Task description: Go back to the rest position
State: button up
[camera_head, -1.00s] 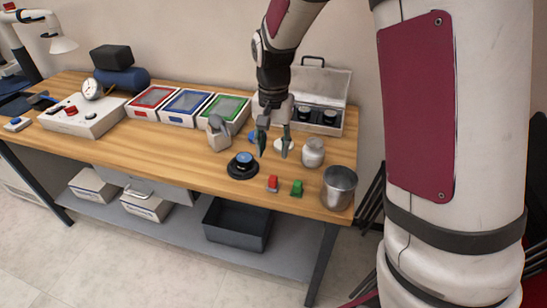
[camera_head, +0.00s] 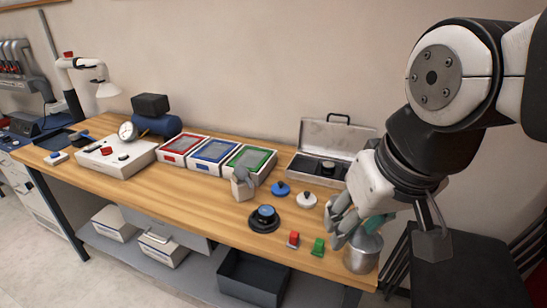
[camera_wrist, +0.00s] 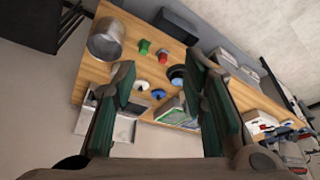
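My gripper (camera_head: 358,218) is at the right end of the wooden bench (camera_head: 190,195), in front of and partly over the metal can (camera_head: 362,255) in the head view. In the wrist view its two green-padded fingers (camera_wrist: 165,80) are spread apart with nothing between them. The bench lies beyond the fingers there, with the metal can (camera_wrist: 106,40) at upper left. The can looks upright on the bench, and its rim is partly hidden by my gripper.
A black base with a blue top (camera_head: 265,217), a red piece (camera_head: 293,239), a green piece (camera_head: 318,246), a blue lid (camera_head: 281,188) and a white lid (camera_head: 306,199) lie on the bench. Red, blue and green trays (camera_head: 213,152) and an open case (camera_head: 335,140) stand behind.

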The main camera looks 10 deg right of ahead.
jog(key=shift+s+f+n, duration=0.1)
jog(key=shift+s+n, duration=0.2)
jog(key=shift+s, duration=0.85)
